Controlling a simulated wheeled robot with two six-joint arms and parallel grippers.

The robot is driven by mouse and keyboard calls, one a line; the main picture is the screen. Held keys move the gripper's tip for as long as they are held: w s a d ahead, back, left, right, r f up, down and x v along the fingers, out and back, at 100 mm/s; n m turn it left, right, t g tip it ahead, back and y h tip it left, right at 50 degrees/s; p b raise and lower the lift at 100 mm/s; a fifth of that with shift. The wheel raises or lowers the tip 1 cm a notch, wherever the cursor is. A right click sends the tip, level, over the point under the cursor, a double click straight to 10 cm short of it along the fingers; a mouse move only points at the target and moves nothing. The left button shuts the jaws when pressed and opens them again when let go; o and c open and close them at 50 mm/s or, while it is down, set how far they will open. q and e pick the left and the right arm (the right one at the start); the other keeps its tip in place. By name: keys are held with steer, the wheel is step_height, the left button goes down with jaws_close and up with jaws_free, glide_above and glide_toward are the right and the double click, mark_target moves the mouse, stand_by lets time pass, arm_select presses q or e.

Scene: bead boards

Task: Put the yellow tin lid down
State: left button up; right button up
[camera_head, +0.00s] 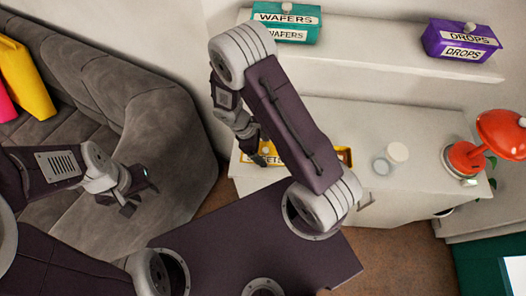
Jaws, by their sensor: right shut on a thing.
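A yellow tin (343,155) with a white lettered label stands on the white cabinet, mostly hidden behind my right arm. Its yellow lid cannot be told apart clearly from the tin in this view. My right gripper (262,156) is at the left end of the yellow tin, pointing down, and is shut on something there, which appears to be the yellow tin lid. Its grip is small and partly hidden. My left gripper (120,203) hangs in front of the grey sofa, far from the tin, with its fingers apart and nothing between them.
A teal wafers tin (286,26) and a purple drops tin (460,42) stand on the upper shelf (370,52). A small glass (381,166), a white-topped jar (397,153) and a red lamp (500,135) stand right of the yellow tin. The grey sofa (165,140) is at left.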

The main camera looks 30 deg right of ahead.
mark_target(262, 152)
step_height(262, 152, down, 3)
steer(key=shift+r, duration=0.15)
steer(key=o, duration=1.3)
steer(key=shift+c, duration=0.2)
